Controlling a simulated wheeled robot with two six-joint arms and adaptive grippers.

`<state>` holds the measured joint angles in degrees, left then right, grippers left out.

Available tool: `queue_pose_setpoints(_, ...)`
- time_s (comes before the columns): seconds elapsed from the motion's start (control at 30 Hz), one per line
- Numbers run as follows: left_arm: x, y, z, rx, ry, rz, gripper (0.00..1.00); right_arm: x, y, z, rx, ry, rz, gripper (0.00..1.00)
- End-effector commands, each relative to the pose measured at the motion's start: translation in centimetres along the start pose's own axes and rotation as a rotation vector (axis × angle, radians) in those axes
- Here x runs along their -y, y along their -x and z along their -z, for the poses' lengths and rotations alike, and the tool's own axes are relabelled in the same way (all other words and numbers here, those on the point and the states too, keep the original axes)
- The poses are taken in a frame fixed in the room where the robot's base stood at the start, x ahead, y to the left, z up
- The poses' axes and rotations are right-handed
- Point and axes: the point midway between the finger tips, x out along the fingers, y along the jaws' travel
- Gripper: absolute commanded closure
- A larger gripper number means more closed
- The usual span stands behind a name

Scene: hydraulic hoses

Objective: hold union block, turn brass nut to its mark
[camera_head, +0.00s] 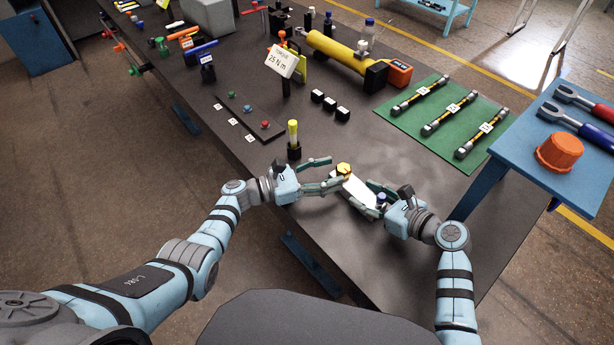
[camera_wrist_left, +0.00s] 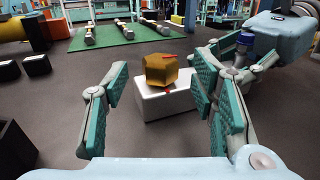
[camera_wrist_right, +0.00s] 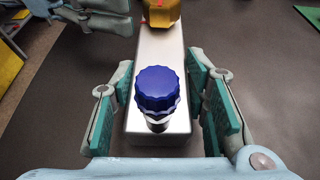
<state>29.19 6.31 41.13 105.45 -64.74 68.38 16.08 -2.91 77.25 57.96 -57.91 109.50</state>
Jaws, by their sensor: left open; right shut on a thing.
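The silver union block (camera_head: 357,190) is near the table's front edge, with a brass hex nut (camera_head: 343,168) at its far end and a blue knurled cap (camera_head: 381,198) at its near end. My right gripper (camera_head: 367,197) is shut on the block, its pads along both sides in the right wrist view (camera_wrist_right: 160,75). My left gripper (camera_head: 331,173) is open, its fingers spread to either side of the nut (camera_wrist_left: 165,70) and apart from it. The nut bears a red line (camera_wrist_left: 164,57); a red mark (camera_wrist_left: 170,90) shows on the block below, out of line with it.
A torque sign (camera_head: 285,62) stands farther back on the dark table. A yellow-topped post (camera_head: 293,138) stands just beyond my left gripper. A green mat (camera_head: 435,125) with several hoses lies to the right, near a blue side table (camera_head: 530,150). Several small black blocks (camera_head: 330,104) sit behind.

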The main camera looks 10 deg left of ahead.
Motion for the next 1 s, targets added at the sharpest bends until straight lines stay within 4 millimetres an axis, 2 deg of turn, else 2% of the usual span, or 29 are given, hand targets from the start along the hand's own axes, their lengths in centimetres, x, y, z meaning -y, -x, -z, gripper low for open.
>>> queue_pose_setpoints(0.03,0.0,1.7,0.2,-0.005,-0.003,-0.001,0.48,0.0,0.0,0.0,-0.001,0.0,0.0,0.96)
queue_pose_setpoints(0.1,0.0,3.7,0.2,-0.005,-0.002,0.0,0.48,0.0,0.0,0.0,-0.001,0.0,0.0,0.96)
queue_pose_setpoints(0.2,0.0,5.9,0.1,-0.004,-0.001,0.0,0.48,0.0,0.0,0.0,-0.001,0.0,0.0,0.96)
queue_pose_setpoints(0.33,0.0,7.5,0.0,-0.002,0.0,0.0,0.48,0.0,0.0,0.0,-0.001,0.0,0.0,0.96)
queue_pose_setpoints(0.67,0.2,7.5,0.2,-0.003,0.001,-0.005,0.48,0.0,0.0,0.0,-0.001,0.0,0.0,0.96)
queue_pose_setpoints(0.77,1.8,6.2,1.2,-0.014,0.001,-0.055,0.48,0.0,0.0,0.0,-0.001,0.0,0.0,0.96)
queue_pose_setpoints(0.87,4.3,4.6,2.0,-0.021,-0.002,-0.184,0.48,0.0,0.0,0.1,-0.001,0.0,0.0,0.96)
queue_pose_setpoints(1.0,6.1,4.8,0.9,-0.01,0.001,-0.415,0.48,0.0,0.0,0.1,-0.002,0.0,0.0,0.96)
